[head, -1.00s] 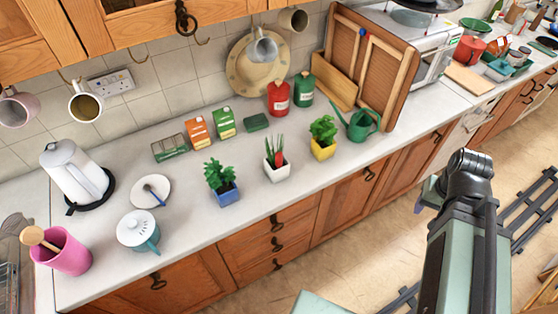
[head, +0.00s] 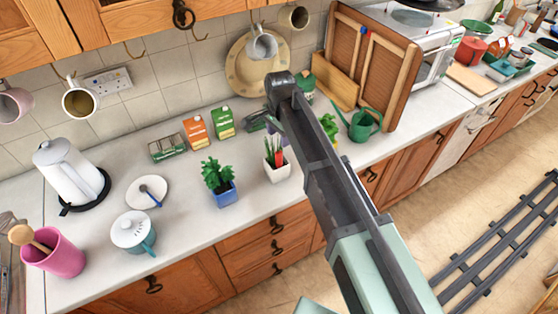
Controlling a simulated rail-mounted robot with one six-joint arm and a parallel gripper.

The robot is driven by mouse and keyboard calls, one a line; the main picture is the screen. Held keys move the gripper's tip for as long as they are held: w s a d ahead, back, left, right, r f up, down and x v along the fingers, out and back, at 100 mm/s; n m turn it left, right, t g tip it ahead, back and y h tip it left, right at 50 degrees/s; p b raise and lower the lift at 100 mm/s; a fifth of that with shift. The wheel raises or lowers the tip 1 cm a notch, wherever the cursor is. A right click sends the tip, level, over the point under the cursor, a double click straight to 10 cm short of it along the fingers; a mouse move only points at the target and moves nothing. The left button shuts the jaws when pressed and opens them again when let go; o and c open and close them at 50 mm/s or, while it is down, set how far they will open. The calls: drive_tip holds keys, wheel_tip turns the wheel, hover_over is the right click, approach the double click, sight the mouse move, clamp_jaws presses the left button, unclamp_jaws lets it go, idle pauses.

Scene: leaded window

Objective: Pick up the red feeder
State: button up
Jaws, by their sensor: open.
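The red feeder (head: 279,157) is a small upright red piece among the spiky green leaves in the white pot (head: 277,173), on the counter in the head view. My arm reaches in from the lower right, and its upper end bends down just behind this pot. My gripper (head: 270,125) shows only in small part beside the arm, above and behind the white pot. It is open and apart from the feeder. My arm hides most of the gripper and the fingertips cannot be made out.
A blue pot (head: 224,194) with a leafy plant stands left of the white pot. A green watering can (head: 362,124) stands at right. Cartons (head: 224,122) stand behind.

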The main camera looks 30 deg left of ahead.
sight(279, 152)
wheel_tip(279, 152, down, 11)
drive_tip(key=b, duration=1.1)
drive_tip(key=shift+a+f, duration=0.1)
drive_tip(key=shift+f, duration=0.1)
drive_tip(key=shift+s+r, duration=0.1)
drive_tip(key=shift+r, duration=0.15)
drive_tip(key=c, duration=0.8)
